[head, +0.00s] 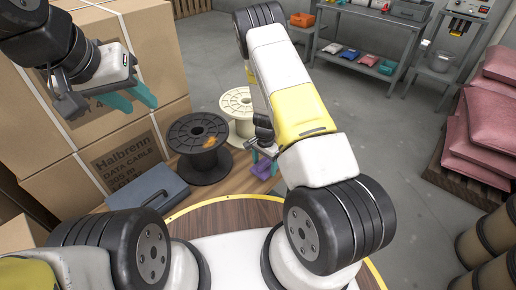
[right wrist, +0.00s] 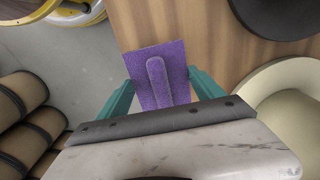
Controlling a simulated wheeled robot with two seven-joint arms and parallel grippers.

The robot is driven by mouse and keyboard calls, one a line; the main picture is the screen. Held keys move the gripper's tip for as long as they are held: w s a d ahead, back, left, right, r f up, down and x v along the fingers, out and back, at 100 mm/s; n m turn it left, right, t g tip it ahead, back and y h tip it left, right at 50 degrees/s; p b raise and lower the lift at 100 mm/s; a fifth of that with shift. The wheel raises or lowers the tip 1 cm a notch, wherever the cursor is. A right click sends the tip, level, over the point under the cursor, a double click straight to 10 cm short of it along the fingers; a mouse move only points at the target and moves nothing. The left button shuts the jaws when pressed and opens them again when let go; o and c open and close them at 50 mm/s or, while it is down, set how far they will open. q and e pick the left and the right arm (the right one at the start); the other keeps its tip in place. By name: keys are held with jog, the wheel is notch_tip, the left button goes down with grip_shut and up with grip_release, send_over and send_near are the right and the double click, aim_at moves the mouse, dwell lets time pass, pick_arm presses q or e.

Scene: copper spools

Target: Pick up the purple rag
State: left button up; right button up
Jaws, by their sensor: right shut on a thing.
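The purple rag (right wrist: 160,78) is between the two teal fingers of my right gripper (right wrist: 160,90) in the right wrist view. It has a raised fold down its middle. In the head view the rag (head: 262,169) is small, at the fingertips of my right gripper (head: 264,163), partly hidden by my right arm. My right gripper is shut on it, over or at the edge of the wooden surface; the exact height cannot be told. My left gripper (head: 131,100) is open and empty, raised in front of the cardboard boxes.
A black spool (head: 196,140) and a cream spool (head: 238,104) stand on the wooden surface (right wrist: 215,45). A blue-grey case (head: 148,190) lies left of them. Cardboard boxes (head: 150,50) are stacked at the left. A shelf with folded cloths (head: 368,60) stands behind; pink sacks (head: 484,130) are at the right.

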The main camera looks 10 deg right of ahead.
jog(key=s+a, duration=0.2)
jog(key=s, duration=0.5)
jog(key=s+a+r, duration=0.1)
jog(key=s+a, duration=0.1)
jog(key=s, duration=0.6)
jog(key=shift+s+a, duration=0.15)
jog(key=shift+a, duration=0.2)
jog(key=shift+r, duration=0.1)
